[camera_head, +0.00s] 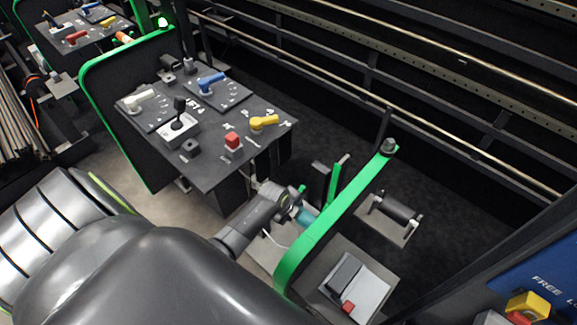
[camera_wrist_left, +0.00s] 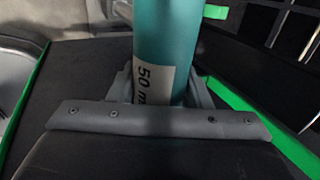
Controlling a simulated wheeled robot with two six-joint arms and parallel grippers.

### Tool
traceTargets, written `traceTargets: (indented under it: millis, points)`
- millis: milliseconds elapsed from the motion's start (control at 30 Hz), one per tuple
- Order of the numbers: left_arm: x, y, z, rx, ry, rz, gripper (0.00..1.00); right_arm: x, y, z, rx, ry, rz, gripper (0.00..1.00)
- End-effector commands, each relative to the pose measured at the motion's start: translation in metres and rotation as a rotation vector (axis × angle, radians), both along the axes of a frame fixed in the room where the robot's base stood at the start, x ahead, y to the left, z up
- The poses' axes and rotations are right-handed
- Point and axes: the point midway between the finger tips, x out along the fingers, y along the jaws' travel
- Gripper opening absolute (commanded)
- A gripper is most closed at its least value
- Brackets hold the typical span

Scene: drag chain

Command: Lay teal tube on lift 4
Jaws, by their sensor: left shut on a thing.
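My left gripper (camera_head: 294,205) reaches in from the lower left of the head view, between the control table and a green-edged panel. It is shut on the teal tube (camera_head: 305,217), of which only a small piece shows there, mostly hidden by the gripper. In the left wrist view the teal tube (camera_wrist_left: 166,32) stands large between the fingers of my left gripper (camera_wrist_left: 162,92). A pale label reading "50 m" is on it, and its far end is out of frame. My right gripper is not in view.
A dark control table (camera_head: 215,170) with coloured levers stands left of the gripper. A curved green edge (camera_head: 325,225) runs close on its right. A black roller on a plate (camera_head: 398,208) lies beyond that, and a grey plate with a pedal (camera_head: 350,285) is nearer. Rails cross the back.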

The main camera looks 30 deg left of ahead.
Motion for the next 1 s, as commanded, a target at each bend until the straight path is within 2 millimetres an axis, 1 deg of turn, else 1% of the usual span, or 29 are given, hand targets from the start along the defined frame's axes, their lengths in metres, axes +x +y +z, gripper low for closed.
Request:
traceTargets:
  millis: [33, 900, 1000]
  points:
    - [0.006, -0.001, -0.001, 0.001, -0.004, 0.0, 0.17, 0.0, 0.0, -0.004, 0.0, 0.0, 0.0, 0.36]
    - [0.074, -0.01, -0.003, 0.0, -0.004, 0.0, 0.17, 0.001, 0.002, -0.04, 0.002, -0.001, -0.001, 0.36]
    - [0.072, -0.01, -0.014, 0.001, -0.002, 0.0, 0.17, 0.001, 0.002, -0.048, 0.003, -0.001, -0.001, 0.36]
